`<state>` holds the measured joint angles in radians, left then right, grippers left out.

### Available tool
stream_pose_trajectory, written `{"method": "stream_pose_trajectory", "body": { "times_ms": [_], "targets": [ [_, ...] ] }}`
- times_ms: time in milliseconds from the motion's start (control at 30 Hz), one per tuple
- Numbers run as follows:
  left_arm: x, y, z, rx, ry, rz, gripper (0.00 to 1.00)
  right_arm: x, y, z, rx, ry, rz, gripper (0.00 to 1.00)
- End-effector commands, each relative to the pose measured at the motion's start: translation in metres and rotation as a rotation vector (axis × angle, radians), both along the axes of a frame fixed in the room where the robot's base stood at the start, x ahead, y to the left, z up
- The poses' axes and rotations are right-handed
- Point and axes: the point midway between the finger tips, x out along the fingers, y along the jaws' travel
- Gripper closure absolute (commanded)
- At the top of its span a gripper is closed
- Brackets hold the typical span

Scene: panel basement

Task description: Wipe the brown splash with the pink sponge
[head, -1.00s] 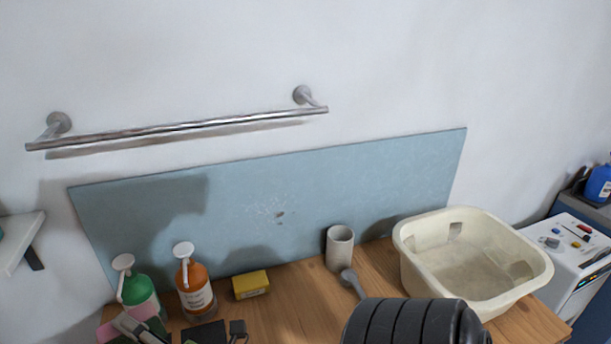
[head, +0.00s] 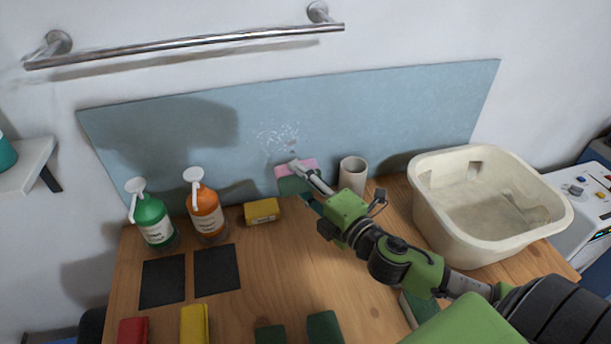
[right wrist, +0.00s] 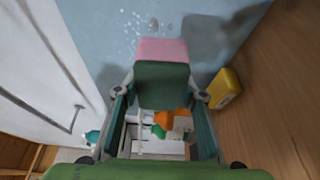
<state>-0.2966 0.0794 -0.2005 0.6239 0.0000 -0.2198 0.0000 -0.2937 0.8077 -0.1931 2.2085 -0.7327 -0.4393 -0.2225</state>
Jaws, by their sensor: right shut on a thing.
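The pink sponge (head: 297,168) has a dark green layer and is held in my right gripper (head: 303,182) in front of the lower middle of the blue panel. The right wrist view shows the sponge's pink edge (right wrist: 162,48) toward the panel and its green face between the shut fingers. I cannot tell whether the sponge touches the panel. My left gripper is out of view.
A grey cup (head: 352,174) stands close right of the gripper, then a cream basin (head: 430,208). A yellow block (head: 262,211), orange bottle (head: 206,212) and green bottle (head: 153,222) stand left. A metal rail (head: 190,43) is above. Dark squares lie on the wooden top.

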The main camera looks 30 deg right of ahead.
Motion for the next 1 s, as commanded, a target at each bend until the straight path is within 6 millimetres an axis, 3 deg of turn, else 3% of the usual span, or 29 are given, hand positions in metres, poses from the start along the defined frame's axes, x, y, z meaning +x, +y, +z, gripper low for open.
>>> {"method": "stream_pose_trajectory", "body": {
  "times_ms": [700, 1000],
  "targets": [
    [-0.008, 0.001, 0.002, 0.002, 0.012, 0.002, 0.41, 0.058, -0.021, 0.003, 0.001, -0.001, 0.003, 0.79],
    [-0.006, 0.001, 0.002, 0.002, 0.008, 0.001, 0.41, 0.064, -0.023, 0.002, 0.002, 0.001, 0.003, 0.79]
  ]
}}
